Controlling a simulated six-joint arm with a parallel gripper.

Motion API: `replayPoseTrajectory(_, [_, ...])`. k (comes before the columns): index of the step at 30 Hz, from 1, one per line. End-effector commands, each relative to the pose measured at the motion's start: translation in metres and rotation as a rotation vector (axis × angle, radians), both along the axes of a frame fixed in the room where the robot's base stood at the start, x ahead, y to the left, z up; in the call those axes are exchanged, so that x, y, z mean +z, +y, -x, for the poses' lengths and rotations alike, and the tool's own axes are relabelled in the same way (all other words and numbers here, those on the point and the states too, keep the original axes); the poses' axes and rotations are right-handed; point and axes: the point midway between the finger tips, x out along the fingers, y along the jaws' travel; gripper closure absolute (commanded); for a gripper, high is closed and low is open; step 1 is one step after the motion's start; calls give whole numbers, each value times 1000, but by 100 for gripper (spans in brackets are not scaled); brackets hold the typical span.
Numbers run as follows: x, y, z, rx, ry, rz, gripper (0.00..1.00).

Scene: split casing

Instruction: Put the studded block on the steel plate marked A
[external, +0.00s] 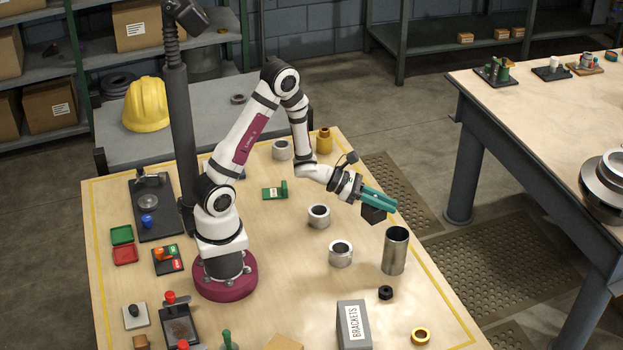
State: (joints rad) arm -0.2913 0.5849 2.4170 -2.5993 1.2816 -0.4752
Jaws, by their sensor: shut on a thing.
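My gripper (384,200), with teal fingers, is at the right side of the wooden table, above its surface. It is shut on a dark block (374,214), which hangs just below the fingers. The block is small in view and I cannot make out studs on it, so I cannot confirm that it is the studded block. I see no plate with a readable letter A. A light grey plate (128,322) with a dark knob on it lies at the front left, but no mark is legible.
A tall steel cylinder (395,252) stands in front of my gripper. Pale metal rings (340,254) stand to its left, with a black nut (385,293) and a grey BRACKETS box (352,328) nearer the front. The table's right edge is close.

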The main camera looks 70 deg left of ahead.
Motion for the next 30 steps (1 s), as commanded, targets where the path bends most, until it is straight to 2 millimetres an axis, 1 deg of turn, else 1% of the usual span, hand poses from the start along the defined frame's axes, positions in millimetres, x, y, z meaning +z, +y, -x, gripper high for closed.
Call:
replayPoseTrajectory(2, [1, 3, -1, 6, -4, -1, 100])
replayPoseTrajectory(4, [2, 11, -1, 22, -4, 1, 100])
replayPoseTrajectory(8, [3, 40, -3, 81, -6, 2, 100])
replayPoseTrajectory(11, [5, 72, -2, 141, -7, 3, 100])
replayPoseTrajectory(14, [6, 108, 2, 213, -10, 5, 100])
replayPoseTrajectory(15, [7, 125, 5, 247, -10, 6, 100])
replayPoseTrajectory(17, [8, 151, 11, 298, -11, 5, 100])
replayPoseTrajectory(18, [9, 170, 17, 339, -11, 6, 100])
replayPoseTrajectory(20, [11, 200, 28, 400, -13, 6, 100])
replayPoseTrajectory(21, [11, 221, 37, 444, -13, 6, 100])
replayPoseTrajectory(23, [13, 252, 53, 512, -13, 6, 100])
replayPoseTrajectory(24, [13, 272, 65, 557, -13, 6, 100])
replayPoseTrajectory(26, [15, 300, 85, 622, -13, 4, 100])
replayPoseTrajectory(27, [15, 317, 99, 664, -12, 3, 100])
replayPoseTrajectory(29, [16, 338, 119, 722, -10, 3, 100])
replayPoseTrajectory(30, [17, 351, 133, 759, -9, 3, 100])
